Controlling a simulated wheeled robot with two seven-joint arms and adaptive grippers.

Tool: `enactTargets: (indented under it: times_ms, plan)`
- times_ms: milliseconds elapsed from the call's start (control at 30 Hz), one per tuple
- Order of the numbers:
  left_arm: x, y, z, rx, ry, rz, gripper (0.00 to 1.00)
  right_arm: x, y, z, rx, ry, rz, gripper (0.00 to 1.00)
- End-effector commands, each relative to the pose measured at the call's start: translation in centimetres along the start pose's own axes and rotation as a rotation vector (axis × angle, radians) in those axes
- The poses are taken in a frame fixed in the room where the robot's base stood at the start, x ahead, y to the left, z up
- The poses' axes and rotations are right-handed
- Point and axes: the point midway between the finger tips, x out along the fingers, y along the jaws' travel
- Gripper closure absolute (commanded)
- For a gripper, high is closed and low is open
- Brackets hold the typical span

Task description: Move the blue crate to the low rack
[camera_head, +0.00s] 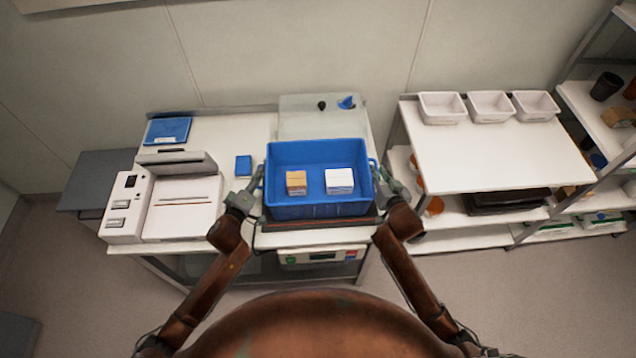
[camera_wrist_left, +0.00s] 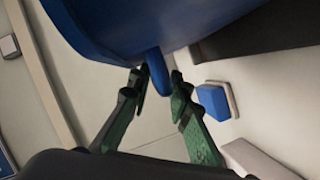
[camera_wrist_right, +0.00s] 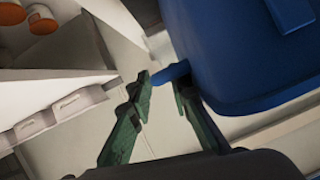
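The blue crate (camera_head: 318,211) stands upright on the bench, over a dark-edged device with a front display (camera_head: 318,256). It holds a tan box (camera_head: 296,182) and a white box (camera_head: 339,181). My left gripper (camera_wrist_left: 158,82) is shut on the crate's left handle (camera_wrist_left: 157,70). My right gripper (camera_wrist_right: 163,82) is shut on the right handle, and the crate wall also shows in the right wrist view (camera_wrist_right: 225,55). The low rack (camera_head: 480,165) is right of the bench, with a white top and lower shelves.
Three white bins (camera_head: 490,107) line the back of the rack top; its front is clear. A dark tray (camera_head: 505,201) and orange-lidded jars (camera_head: 434,206) sit on the shelf below. A white instrument (camera_head: 180,205) and small blue box (camera_head: 243,166) are left of the crate. Tall shelving (camera_head: 590,105) stands far right.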

Motion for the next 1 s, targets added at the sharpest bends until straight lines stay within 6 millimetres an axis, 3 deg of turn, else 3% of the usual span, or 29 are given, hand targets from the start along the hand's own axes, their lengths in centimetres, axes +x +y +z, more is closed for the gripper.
enactTargets:
  times_ms: [300,1000]
  plan:
    - [-0.02,-0.01,0.01,0.0,0.0,0.0,1.0,-0.02,0.01,0.02,0.0,0.0,0.0,1.0]
    - [-0.03,0.12,-0.08,0.0,0.001,0.002,1.0,-0.06,0.0,-0.15,0.0,0.003,0.0,1.0]
